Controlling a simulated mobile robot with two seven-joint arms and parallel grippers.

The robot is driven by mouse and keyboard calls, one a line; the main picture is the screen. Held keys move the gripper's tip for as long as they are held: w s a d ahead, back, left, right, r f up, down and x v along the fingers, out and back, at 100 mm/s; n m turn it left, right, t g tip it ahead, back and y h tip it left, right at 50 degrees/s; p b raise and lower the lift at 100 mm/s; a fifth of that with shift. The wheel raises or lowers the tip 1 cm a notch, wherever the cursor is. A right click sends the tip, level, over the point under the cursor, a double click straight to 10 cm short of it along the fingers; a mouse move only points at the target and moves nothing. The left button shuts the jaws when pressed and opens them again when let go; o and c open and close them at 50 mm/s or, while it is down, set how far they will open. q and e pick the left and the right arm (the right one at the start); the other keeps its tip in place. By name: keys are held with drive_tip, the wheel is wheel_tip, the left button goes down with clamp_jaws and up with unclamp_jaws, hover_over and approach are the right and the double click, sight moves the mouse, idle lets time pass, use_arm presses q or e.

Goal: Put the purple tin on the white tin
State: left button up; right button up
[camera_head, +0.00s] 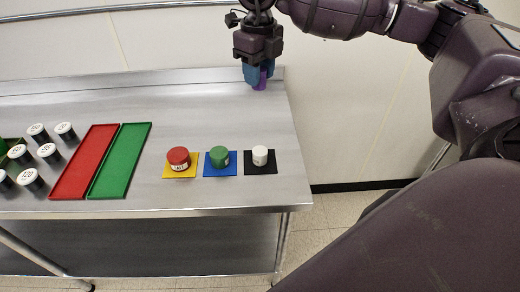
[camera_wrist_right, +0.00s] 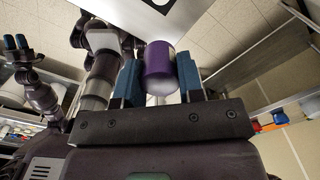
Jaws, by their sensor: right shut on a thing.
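The purple tin (camera_head: 259,80) is between the blue fingers of my right gripper (camera_head: 258,72), above the far right corner of the steel counter. In the right wrist view the purple tin (camera_wrist_right: 159,66) sits between both fingers of the gripper (camera_wrist_right: 159,80). The white tin (camera_head: 260,155) stands upright on a black mat (camera_head: 272,170) near the counter's right end. The held tin is behind the white tin and well apart from it. In the right wrist view my left gripper (camera_wrist_right: 16,42) shows at the left edge; its fingers look apart.
A green tin (camera_head: 219,156) stands on a blue mat (camera_head: 234,169), and a red tin (camera_head: 179,158) on a yellow mat (camera_head: 172,172). A red tray (camera_head: 84,164) and a green tray (camera_head: 119,163) lie further left. Several black, white-topped tins (camera_head: 66,131) stand at the far left.

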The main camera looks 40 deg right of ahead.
sight(260, 151)
wheel_tip(260, 151, down, 20)
drive_tip(key=shift+s+d+r+p, duration=0.1)
drive_tip(key=shift+p, duration=0.3)
idle(0.3)
drive_tip(key=shift+f, duration=0.25)
drive_tip(key=o, duration=0.9)
drive_tip(key=shift+o, duration=0.2)
drive_tip(key=shift+r, duration=0.15)
wheel_tip(260, 151, up, 12)
drive_tip(key=shift+b, duration=0.4)
